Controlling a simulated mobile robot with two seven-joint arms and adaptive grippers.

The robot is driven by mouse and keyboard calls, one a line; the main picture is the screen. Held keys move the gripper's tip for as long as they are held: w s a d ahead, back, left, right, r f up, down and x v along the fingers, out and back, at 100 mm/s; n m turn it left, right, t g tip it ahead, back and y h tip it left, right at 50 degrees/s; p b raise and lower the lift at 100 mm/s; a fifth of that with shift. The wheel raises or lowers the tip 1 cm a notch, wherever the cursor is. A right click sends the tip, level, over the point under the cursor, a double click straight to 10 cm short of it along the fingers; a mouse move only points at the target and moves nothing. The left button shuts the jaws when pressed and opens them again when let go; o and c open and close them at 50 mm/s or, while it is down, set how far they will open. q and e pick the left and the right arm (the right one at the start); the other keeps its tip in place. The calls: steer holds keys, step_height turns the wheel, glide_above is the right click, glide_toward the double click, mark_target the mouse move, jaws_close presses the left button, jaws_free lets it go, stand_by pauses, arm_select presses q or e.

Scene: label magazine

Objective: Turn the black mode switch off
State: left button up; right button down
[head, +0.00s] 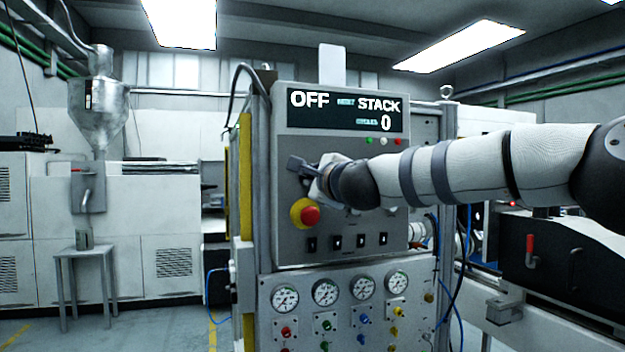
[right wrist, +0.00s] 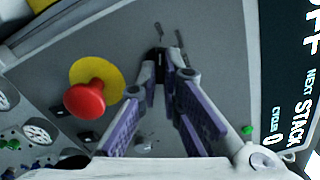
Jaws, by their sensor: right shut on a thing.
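The control panel (head: 345,240) stands in front of me. Its display (head: 345,108) reads OFF, STACK and a cycle count of 0. My right gripper (head: 308,172) is at the panel's upper left, above the red button. In the right wrist view the black mode switch (right wrist: 160,58) shows between the fingertips of my right gripper (right wrist: 165,72), which are shut on it. The fingers hide much of the switch, so its pointing direction is hard to tell. In the head view my gripper covers it. My left gripper is not in view.
A red mushroom button (head: 311,215) on a yellow disc sits just below my right gripper; it also shows in the right wrist view (right wrist: 85,100). Below are several black rocker switches (head: 337,242) and pressure gauges (head: 326,291). My right forearm crosses the panel from the right.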

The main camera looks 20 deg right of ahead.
stand_by(0.4)
steer(key=c, duration=1.8)
jaws_free()
steer(key=shift+o, duration=0.2)
steer(key=s, duration=1.2)
steer(key=shift+d, duration=0.2)
